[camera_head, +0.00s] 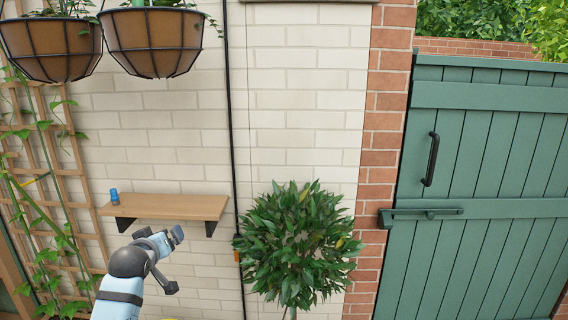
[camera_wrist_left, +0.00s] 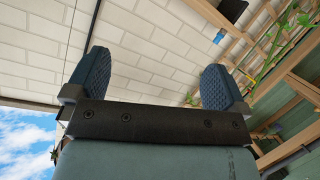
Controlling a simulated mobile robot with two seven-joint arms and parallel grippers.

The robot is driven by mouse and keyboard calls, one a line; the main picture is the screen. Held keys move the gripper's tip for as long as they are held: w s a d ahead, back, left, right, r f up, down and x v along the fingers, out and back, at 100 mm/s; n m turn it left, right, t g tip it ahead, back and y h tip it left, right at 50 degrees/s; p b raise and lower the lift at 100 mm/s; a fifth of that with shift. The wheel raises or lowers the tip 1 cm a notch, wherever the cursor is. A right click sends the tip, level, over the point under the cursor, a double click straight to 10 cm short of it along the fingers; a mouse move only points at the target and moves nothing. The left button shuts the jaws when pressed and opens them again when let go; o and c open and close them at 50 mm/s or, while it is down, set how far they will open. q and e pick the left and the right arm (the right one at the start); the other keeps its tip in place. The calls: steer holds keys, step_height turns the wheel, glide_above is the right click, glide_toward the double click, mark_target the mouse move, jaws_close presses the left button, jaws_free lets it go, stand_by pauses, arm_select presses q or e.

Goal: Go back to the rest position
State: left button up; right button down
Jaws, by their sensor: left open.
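My left gripper (camera_head: 174,262) is raised in front of the pale brick wall, at the lower left of the head view. In this view it is below the wooden shelf (camera_head: 165,207). In the left wrist view my left gripper (camera_wrist_left: 155,78) shows two dark blue ridged fingers spread wide, with nothing between them. Only wall shows behind the gap. My right gripper is not in the head view.
A small blue object (camera_head: 113,196) stands on the shelf's left end. A leafy round bush (camera_head: 295,245) is right of my arm. A wooden trellis (camera_head: 40,170) with vines is at left. Hanging baskets (camera_head: 155,45) are above. A green gate (camera_head: 480,180) is at right.

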arm_select(q)
steer(key=s+d+f+m+g+h+p, duration=0.1)
steer(key=s+d+f+m, duration=0.2)
steer(key=s+f, duration=0.75)
steer(key=s+d+f+m+g+h, duration=0.1)
steer(key=s+d+f+m, duration=0.15)
steer(key=s+f, duration=0.8)
steer(key=s+d+f, duration=0.2)
steer(key=s+f, duration=0.1)
steer(key=s, duration=0.3)
steer(key=s+d+f+m+h, duration=0.1)
steer(key=s+d+f, duration=0.1)
steer(key=s, duration=0.4)
steer(key=s+d+f+m+g+h, duration=0.1)
steer(key=s+d+f, duration=0.1)
steer(key=s+f, duration=0.2)
steer(key=s, duration=0.3)
steer(key=shift+f+p, duration=0.25)
steer(key=shift+p, duration=0.05)
steer(key=shift+w+m, duration=0.1)
steer(key=shift+m, duration=0.15)
